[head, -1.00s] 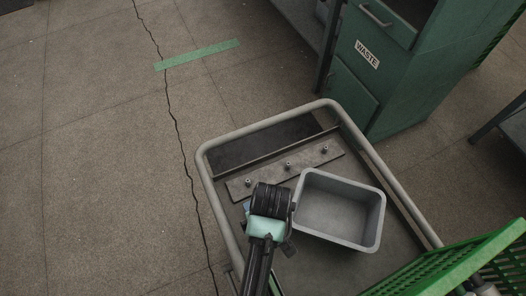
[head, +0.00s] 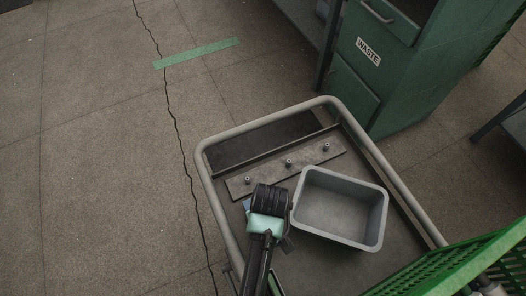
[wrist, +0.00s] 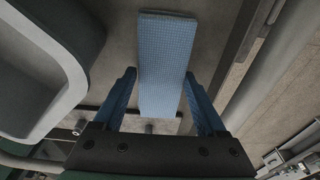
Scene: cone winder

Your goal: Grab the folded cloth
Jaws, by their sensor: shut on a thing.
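The folded cloth (wrist: 166,60) is a flat blue checked strip in the wrist view, lying lengthwise between my two fingers. In the head view only a small blue bit of it (head: 246,205) shows at the left of my gripper's wrist. My gripper (wrist: 160,76) has blue fingers, one along each long side of the cloth, and is shut on it. In the head view my gripper's fingers are hidden under the black wrist. The cloth is low over the cart's deck (head: 318,269); I cannot tell whether it touches the deck.
A grey open bin (head: 342,208) stands on the cart close to the right of my wrist. A metal bar with several studs (head: 284,168) lies behind. The cart's tube rail (head: 262,123) surrounds the deck. A green crate (head: 450,262) is at the lower right, a green waste cabinet (head: 400,95) beyond.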

